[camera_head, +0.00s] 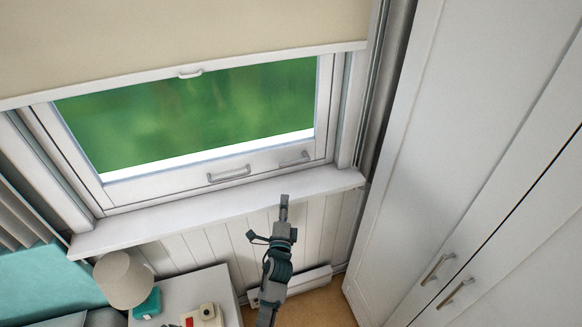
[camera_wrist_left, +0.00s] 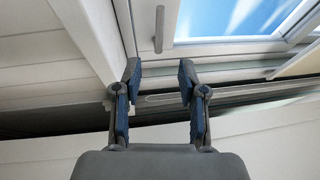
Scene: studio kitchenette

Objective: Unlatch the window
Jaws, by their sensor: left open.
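The window (camera_head: 190,115) is closed in its white frame, with green behind the glass. A small pale latch (camera_head: 294,159) sits on the lower rail at the right. A grey pull handle (camera_head: 229,174) is on the same rail, left of the latch. My left gripper (camera_head: 284,206) is in front of the sill, below the latch and apart from it. In the left wrist view, my left gripper (camera_wrist_left: 160,75) is open and empty. A grey bar (camera_wrist_left: 159,30) on white framing shows beyond its fingertips; I cannot tell whether it is the latch. My right gripper is out of view.
The white sill (camera_head: 150,223) runs under the window. A cream blind (camera_head: 180,35) covers its top. A tall white wardrobe (camera_head: 450,130) stands close on the right. A lamp (camera_head: 123,279) and a white table (camera_head: 180,292) are at the lower left.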

